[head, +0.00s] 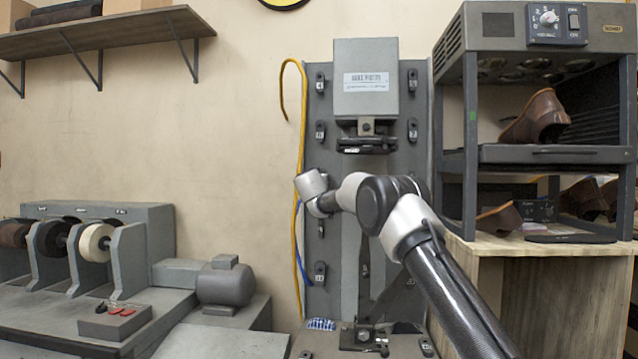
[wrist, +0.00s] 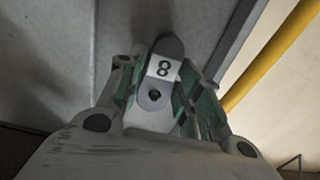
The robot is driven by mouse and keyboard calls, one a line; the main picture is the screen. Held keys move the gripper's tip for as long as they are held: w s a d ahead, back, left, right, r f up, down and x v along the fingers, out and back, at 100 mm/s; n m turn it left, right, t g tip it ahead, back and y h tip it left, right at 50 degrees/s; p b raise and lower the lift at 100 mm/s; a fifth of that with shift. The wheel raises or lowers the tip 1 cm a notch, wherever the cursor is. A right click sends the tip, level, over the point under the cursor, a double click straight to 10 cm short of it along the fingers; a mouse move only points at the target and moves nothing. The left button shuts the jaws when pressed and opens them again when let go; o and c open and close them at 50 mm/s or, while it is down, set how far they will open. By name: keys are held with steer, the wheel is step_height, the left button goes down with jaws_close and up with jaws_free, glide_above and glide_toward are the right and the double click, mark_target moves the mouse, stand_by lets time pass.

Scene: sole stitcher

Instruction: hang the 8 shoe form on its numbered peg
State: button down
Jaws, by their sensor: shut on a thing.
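I cannot tell whether this label is on the form or on a peg plate behind. In the head view, my gripper (head: 312,190) is at the left column of the grey peg board (head: 341,250). It hides the held form and part of that column.
Numbered pegs show on the board, including one at upper left (head: 320,82) and one at lower left (head: 320,273). A yellow cable (head: 296,200) runs down the board's left edge. The stitcher head (head: 366,75) juts out between the columns. A shoe rack (head: 550,153) stands at right.

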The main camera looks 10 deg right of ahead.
steer(key=shift+r, duration=0.1)
steer(key=c, duration=1.1)
jaws_free()
steer(key=shift+o, duration=1)
